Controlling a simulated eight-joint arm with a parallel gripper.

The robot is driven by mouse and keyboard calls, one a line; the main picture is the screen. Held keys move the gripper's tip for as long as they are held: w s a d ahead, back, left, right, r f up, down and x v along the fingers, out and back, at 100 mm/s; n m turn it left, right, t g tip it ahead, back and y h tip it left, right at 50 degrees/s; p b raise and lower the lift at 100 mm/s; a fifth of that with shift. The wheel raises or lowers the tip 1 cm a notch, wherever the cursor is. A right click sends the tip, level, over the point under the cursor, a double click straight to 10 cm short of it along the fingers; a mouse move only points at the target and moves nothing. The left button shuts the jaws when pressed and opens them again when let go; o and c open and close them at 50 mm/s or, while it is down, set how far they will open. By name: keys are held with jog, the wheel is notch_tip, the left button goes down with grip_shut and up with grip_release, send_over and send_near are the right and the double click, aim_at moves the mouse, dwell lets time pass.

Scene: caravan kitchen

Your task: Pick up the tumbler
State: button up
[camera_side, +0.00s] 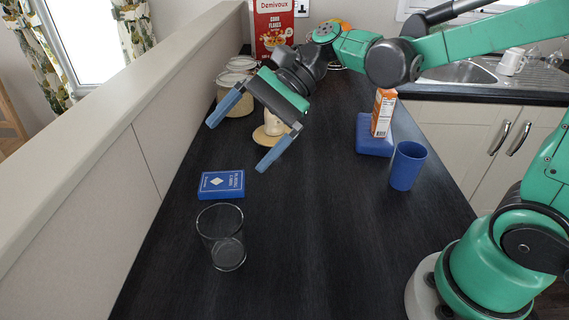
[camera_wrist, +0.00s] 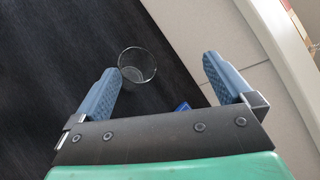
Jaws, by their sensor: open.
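The tumbler (camera_side: 222,238) is a clear glass standing upright and empty at the near left of the dark worktop. It also shows in the wrist view (camera_wrist: 138,65), ahead of my fingers and nearer the left one. My gripper (camera_side: 238,138) is open and empty, held above the worktop well behind the tumbler. In the wrist view my gripper's two blue fingers (camera_wrist: 158,78) are spread wide with nothing between them. A blue cup (camera_side: 406,166), perhaps plastic, stands at the right of the worktop.
A blue card box (camera_side: 221,184) lies just behind the tumbler. A blue box (camera_side: 373,135) and an orange-white carton (camera_side: 383,112) are at right. Glass jars (camera_side: 236,95) and a cereal box (camera_side: 273,27) stand at the back. A low wall (camera_side: 150,115) borders the left. The middle worktop is clear.

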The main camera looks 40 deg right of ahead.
aim_at(236, 208)
jog(key=f+m+g+y, duration=0.1)
jog(key=f+y, duration=0.1)
jog(key=f, duration=0.2)
jog(key=f+m+g+y, duration=0.1)
jog(key=f+g+y, duration=0.1)
jog(key=f, duration=0.1)
jog(key=a+f+m+g+y, duration=0.1)
jog(key=f+y, duration=0.1)
jog(key=f, duration=0.2)
jog(key=shift+w+f+m+g+y, duration=0.3)
jog(key=shift+g, duration=0.1)
jog(key=shift+a+f, duration=0.15)
jog(key=shift+s+a, duration=0.2)
jog(key=shift+a, duration=0.65)
jog(key=shift+s+a, duration=0.15)
jog(key=shift+a, duration=0.7)
jog(key=shift+s+a, duration=0.2)
jog(key=shift+a, duration=0.65)
grip_shut()
